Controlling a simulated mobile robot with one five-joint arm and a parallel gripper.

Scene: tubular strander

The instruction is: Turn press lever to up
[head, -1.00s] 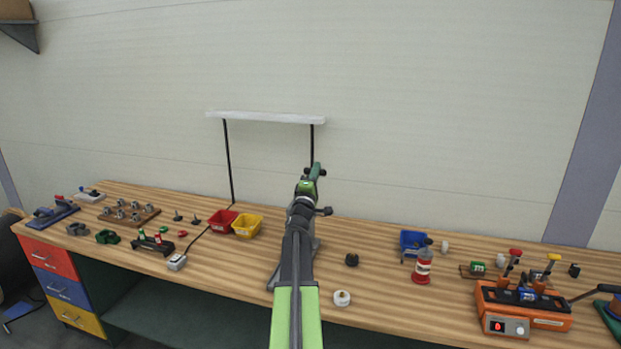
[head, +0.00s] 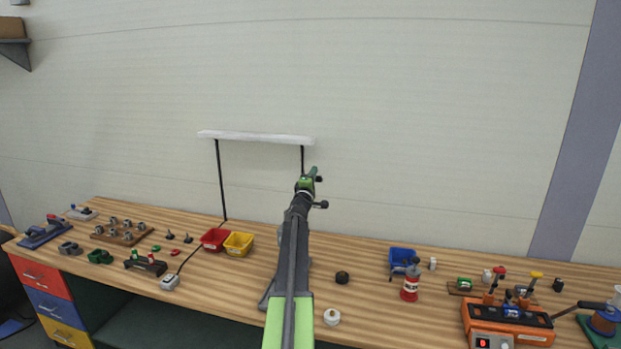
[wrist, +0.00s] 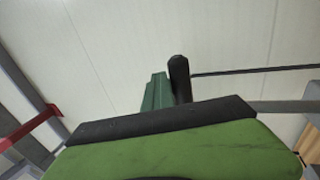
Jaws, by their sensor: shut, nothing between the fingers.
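My arm reaches up through the middle of the head view, with my gripper (head: 313,173) at its far end, small and shut. A grey press stands on the bench behind my arm, mostly hidden; part of its base (head: 267,298) shows to the left. A short dark rod with a round knob (head: 322,204), likely the press lever, sticks out to the right just below my gripper. I cannot tell whether they touch. In the wrist view, a dark green block and a black rounded piece (wrist: 180,78) stand beyond the green housing.
A lamp on black posts (head: 256,138) stands behind. Red (head: 214,239) and yellow (head: 238,244) bins are left of my arm.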

